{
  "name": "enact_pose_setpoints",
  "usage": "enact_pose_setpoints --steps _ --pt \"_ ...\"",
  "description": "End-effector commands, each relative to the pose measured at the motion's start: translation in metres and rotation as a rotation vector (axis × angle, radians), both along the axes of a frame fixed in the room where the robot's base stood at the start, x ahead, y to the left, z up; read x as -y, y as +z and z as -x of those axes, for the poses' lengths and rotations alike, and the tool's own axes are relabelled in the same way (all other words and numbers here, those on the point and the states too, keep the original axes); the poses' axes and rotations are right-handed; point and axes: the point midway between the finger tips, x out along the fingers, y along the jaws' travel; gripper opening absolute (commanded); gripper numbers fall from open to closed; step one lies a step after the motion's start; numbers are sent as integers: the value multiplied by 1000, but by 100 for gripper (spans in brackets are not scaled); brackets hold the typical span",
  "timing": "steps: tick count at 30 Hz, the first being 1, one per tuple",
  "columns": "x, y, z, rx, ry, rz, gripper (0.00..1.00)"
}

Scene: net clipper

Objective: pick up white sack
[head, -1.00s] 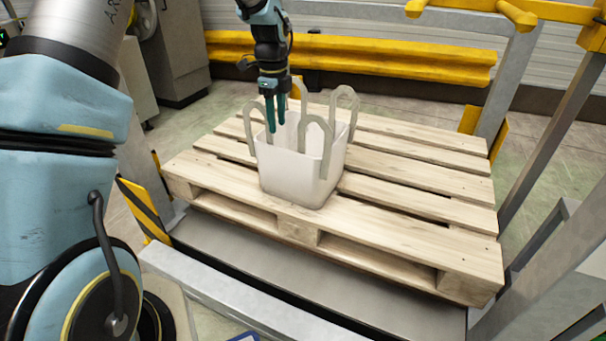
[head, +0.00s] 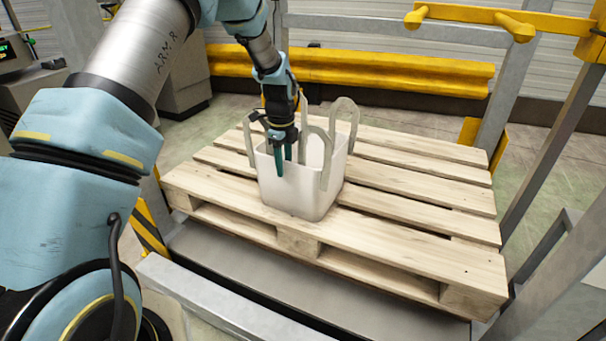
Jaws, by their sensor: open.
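The white sack (head: 300,190) stands upright on the wooden pallet (head: 400,215), near its front left part. It is open at the top, with several pale loop handles (head: 345,115) rising from its rim. My gripper (head: 283,165) points down at the sack's mouth, towards its left side. Its teal fingers are open with a narrow gap between them. The fingers overlap the sack's near left rim in the picture. I cannot tell whether they touch the wall or a handle. My wrist hides part of the handles on the left.
The pallet rests on a grey platform (head: 230,262) with free slats to the right of the sack. A yellow guard rail (head: 400,72) runs behind. Grey metal posts (head: 560,130) stand on the right. A yellow and black striped post (head: 147,220) is at the left.

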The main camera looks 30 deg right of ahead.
Motion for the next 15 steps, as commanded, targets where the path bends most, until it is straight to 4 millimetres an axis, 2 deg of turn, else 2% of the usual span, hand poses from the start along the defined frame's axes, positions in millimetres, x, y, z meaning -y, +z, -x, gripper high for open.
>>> enact_pose_setpoints --steps 6,15 --pt "1 -1 0 1 0 2 45" --pt "0 -1 0 1 0 2 12"
